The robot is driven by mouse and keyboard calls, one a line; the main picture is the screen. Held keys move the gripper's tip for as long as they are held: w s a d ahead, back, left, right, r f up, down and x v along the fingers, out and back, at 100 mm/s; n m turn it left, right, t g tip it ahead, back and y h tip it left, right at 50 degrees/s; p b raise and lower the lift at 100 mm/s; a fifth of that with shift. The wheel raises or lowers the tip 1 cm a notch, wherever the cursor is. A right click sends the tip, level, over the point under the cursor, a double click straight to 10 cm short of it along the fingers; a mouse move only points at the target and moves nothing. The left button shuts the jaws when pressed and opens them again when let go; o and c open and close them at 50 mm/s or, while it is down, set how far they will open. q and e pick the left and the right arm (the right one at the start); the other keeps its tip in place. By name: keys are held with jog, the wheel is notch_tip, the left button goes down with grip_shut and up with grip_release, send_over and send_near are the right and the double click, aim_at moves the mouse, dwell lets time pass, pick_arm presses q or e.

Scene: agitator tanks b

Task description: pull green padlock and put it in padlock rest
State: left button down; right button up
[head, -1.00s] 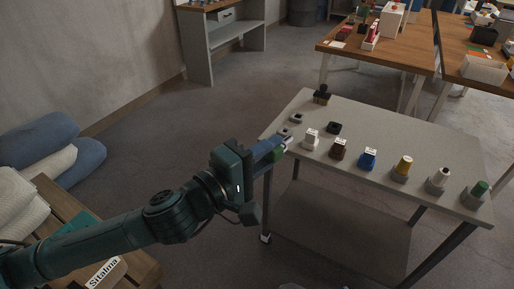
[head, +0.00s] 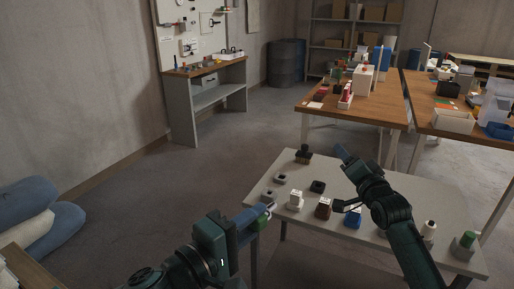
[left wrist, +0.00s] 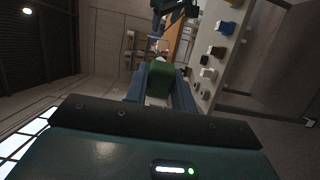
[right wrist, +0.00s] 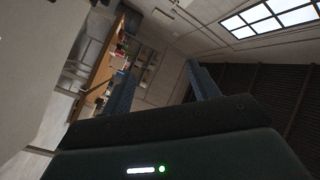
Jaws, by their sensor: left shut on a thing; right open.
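My left gripper (head: 262,213) is shut on the green padlock (head: 264,222) at the left edge of the grey table. The padlock is a green block between the blue fingers in the left wrist view (left wrist: 160,78); its shackle end is partly hidden. Two small grey holders with dark openings, a far one (head: 279,179) and a near one (head: 268,195), sit close to it on the table. I cannot tell which is the padlock rest. My right gripper (head: 342,152) is over the table's far side; its fingers are apart and empty in the right wrist view (right wrist: 162,85).
A black stamp-like piece (head: 303,157) and a black holder (head: 318,187) stand behind. Wooden tables are farther back.

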jog(key=w+d+r+m+t, duration=0.1)
jog(key=w+r+m, duration=0.15)
jog(key=r, duration=0.75)
jog(key=w+r+m+t, duration=0.1)
jog(key=w+r+m, duration=0.15)
jog(key=r, duration=0.85)
jog(key=s+a+r+n+g+y, duration=0.1)
jog(key=s+a+r+g+y, duration=0.15)
jog(key=a, duration=0.65)
jog(key=s+a+r+n+g+y, duration=0.15)
jog(key=a+g+y, duration=0.25)
jog(key=a, duration=0.4)
jog(key=s+a+f+n+g+h, duration=0.2)
jog(key=s+a+f+g+h, duration=0.3)
jog(key=s+a+g, duration=0.7)
jog(key=s+d+f+g+h, duration=0.1)
jog(key=s+d+f+h, duration=0.15)
jog(key=s, duration=0.35)
jog(key=s+d+f+h, duration=0.2)
jog(key=s+d+f, duration=0.1)
jog(key=s, duration=0.2)
jog(key=f, duration=1.1)
jog(key=shift+s+d+f, duration=0.1)
jog(key=shift+s+f, duration=0.1)
